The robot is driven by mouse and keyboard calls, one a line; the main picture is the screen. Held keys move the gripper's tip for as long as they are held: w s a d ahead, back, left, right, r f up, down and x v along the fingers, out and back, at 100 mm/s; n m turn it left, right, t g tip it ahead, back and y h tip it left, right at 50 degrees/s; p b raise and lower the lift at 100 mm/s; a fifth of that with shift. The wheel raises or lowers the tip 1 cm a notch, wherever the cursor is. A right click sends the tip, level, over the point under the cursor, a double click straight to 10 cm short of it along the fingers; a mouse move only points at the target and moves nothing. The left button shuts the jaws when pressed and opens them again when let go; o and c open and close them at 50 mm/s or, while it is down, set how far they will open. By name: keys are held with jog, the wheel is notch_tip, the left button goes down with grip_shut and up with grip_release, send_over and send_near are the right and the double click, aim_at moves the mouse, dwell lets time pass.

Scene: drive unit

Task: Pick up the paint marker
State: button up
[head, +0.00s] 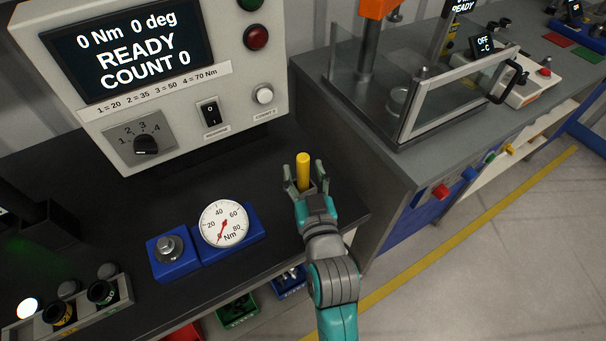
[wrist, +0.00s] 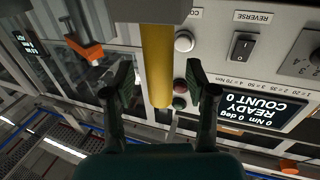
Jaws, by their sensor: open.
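The paint marker (head: 303,171) is a yellow upright cylinder near the right end of the dark bench in the head view. In the wrist view the yellow marker (wrist: 157,65) runs down from the top between the two fingers. My gripper (head: 304,184) is open, with one finger on each side of the marker. The wrist view shows a gap between the marker and each fingertip of my gripper (wrist: 160,80). The marker's lower part is hidden behind my gripper in the head view.
A control box (head: 190,75) with a display stands behind. A torque gauge (head: 223,223) in a blue block sits to the left on the bench. A clear-walled press station (head: 390,95) stands to the right. Dark bench top (head: 180,200) is free left of the gripper.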

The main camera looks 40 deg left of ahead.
jog(key=shift+w+a, duration=0.5)
jog(key=shift+a, duration=0.05)
grip_shut()
notch_tip(320, 180, up, 10)
jog(key=shift+r, duration=0.25)
jog(key=shift+d, duration=0.1)
dwell(0.3)
